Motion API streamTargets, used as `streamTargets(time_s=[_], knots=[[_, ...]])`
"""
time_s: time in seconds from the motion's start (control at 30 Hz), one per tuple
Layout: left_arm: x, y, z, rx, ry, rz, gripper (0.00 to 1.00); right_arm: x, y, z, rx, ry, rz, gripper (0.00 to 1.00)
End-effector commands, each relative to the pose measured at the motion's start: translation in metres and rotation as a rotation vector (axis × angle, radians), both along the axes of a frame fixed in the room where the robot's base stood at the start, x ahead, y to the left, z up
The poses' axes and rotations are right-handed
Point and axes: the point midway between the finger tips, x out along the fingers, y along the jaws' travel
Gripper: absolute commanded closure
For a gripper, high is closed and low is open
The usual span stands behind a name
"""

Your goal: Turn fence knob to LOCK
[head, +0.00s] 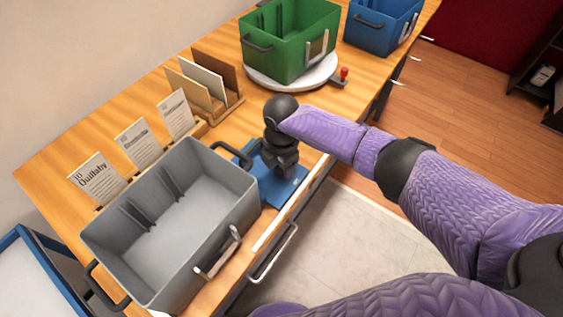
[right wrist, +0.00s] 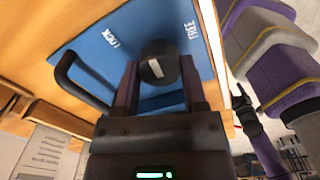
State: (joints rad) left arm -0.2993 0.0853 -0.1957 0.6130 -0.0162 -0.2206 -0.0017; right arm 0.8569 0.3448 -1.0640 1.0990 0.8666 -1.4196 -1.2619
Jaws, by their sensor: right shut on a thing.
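The fence knob (right wrist: 158,65) is round and black with a short white mark. It sits on a blue plate (right wrist: 90,58) lettered LOCK on the left and FREE on the right in the right wrist view. The mark's exact bearing towards either word is hard to read. My right gripper (right wrist: 160,88) has a finger on each side of the knob and is shut on it. In the head view my right gripper (head: 282,168) points down over the blue plate (head: 270,190) and hides the knob. A small dark shape in the right wrist view may be my left gripper (right wrist: 245,110).
A grey bin (head: 180,220) stands close left of the plate. Behind are label cards (head: 137,143) and a wooden sorter (head: 205,85). A green bin (head: 290,45) stands on a white turntable (head: 265,80), near a red-tipped lever (head: 343,75). A blue bin (head: 383,30) is farther right.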

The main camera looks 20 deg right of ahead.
Motion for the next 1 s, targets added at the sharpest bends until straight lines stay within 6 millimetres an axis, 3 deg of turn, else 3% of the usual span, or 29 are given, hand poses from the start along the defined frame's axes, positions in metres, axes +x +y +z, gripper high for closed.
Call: streamTargets(time_s=[0.5, 1.0], knots=[[0.0015, 0.0071, 0.0017, 0.011, -0.004, -0.006, 0.41, -0.0008, 0.0001, 0.0004, 0.003, -0.001, 0.445, 1.00], [0.0004, 0.0013, 0.0007, 0.002, -0.001, -0.002, 0.41, -0.0011, -0.0002, 0.0007, 0.003, -0.002, 0.646, 1.00]])
